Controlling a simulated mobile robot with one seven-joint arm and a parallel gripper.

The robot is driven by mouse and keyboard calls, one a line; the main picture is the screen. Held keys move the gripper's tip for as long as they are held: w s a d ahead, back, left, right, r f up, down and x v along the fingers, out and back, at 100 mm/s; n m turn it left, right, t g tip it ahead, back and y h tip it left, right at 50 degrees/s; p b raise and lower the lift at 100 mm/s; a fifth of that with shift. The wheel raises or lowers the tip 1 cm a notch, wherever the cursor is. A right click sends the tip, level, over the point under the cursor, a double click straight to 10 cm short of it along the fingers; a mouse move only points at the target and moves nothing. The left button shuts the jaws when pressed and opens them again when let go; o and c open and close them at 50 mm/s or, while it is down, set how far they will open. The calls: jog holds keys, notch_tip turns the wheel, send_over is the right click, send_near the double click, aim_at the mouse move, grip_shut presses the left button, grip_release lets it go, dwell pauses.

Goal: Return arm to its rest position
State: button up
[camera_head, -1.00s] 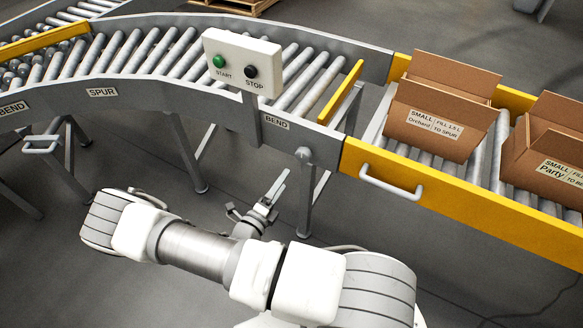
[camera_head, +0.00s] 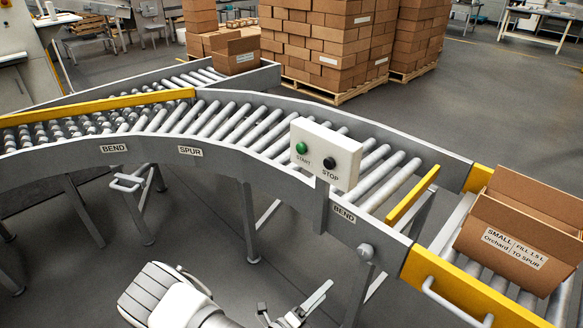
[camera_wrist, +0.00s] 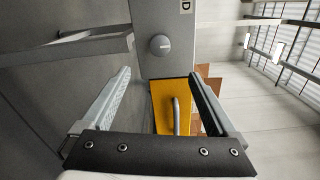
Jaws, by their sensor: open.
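My gripper (camera_head: 291,316) shows at the bottom of the head view, in front of the conveyor bend and below the start/stop box. It also shows in the wrist view (camera_wrist: 158,100), with its two fingers wide apart and nothing between them. Part of my arm shows at the bottom edge of the head view; the rest is out of frame. In the wrist view, a yellow conveyor gate with a handle (camera_wrist: 176,115) lies beyond the fingers, apart from them.
The roller conveyor (camera_head: 230,125) curves across the head view. A control box (camera_head: 325,155) with green and black buttons stands on its near rail. An open carton labelled Orchard (camera_head: 515,250) sits at right. Stacked cartons (camera_head: 330,45) stand behind. Grey floor lies below the conveyor.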

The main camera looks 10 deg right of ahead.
jog(key=s+r+n+g+y+p, duration=0.1)
jog(key=s+r+n+y+p, duration=0.2)
jog(key=r+n, duration=0.7)
jog(key=s+r+n+g+y+p, duration=0.2)
jog(key=r+n, duration=0.8)
jog(key=r, duration=1.3)
jog(key=s+r+n+g+y+p, duration=0.2)
jog(key=s+r+n+y+p, duration=0.3)
jog(key=r, duration=1.2)
jog(key=s+n+y, duration=0.4)
jog(key=n, duration=0.1)
jog(key=shift+d+p, duration=0.3)
jog(key=shift+d, duration=0.05)
